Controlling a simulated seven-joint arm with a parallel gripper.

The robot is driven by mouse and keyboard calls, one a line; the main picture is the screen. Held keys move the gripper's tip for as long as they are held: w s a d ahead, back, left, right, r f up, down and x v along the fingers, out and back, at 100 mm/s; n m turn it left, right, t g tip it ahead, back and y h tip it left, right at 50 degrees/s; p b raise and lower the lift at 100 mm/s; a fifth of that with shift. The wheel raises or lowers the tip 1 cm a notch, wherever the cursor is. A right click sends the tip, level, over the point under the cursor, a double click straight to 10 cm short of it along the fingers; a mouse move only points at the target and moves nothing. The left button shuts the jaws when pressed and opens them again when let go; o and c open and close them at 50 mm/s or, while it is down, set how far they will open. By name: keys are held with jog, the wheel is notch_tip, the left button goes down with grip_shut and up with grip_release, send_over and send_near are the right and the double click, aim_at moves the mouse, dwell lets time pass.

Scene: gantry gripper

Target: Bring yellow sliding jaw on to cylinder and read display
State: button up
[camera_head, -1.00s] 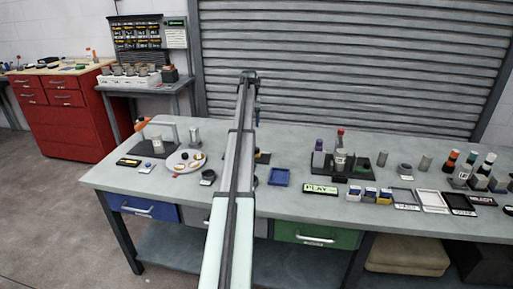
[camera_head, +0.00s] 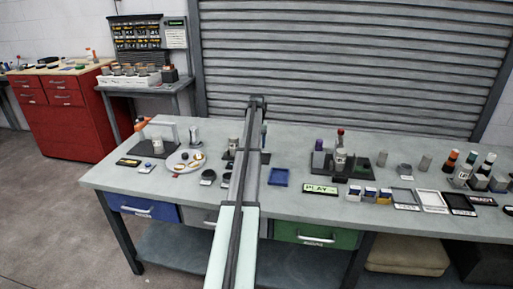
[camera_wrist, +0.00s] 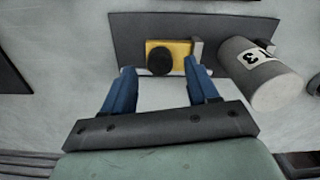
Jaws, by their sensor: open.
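In the wrist view, the yellow sliding jaw (camera_wrist: 181,50) with a round black knob (camera_wrist: 160,59) sits on a dark base plate (camera_wrist: 130,32). A small grey upright piece (camera_wrist: 196,50) stands at its right end. The grey cylinder (camera_wrist: 262,78), with a white label reading 13, is further right, apart from the yellow jaw. My gripper (camera_wrist: 158,68) is open, its blue fingers on either side of the knob with gaps visible. In the head view, the cylinder (camera_head: 233,144) shows left of my arm, which hides most of the fixture. I cannot make out a display reading.
A blue tray (camera_head: 279,177) lies right of my arm. Round dark items (camera_head: 207,177) and a plate (camera_head: 184,161) lie to the left. A dark rack (camera_head: 345,168) with bottles stands further right. Some bare bench top lies between them.

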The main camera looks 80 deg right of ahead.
jog(key=shift+f, duration=1.15)
grip_shut()
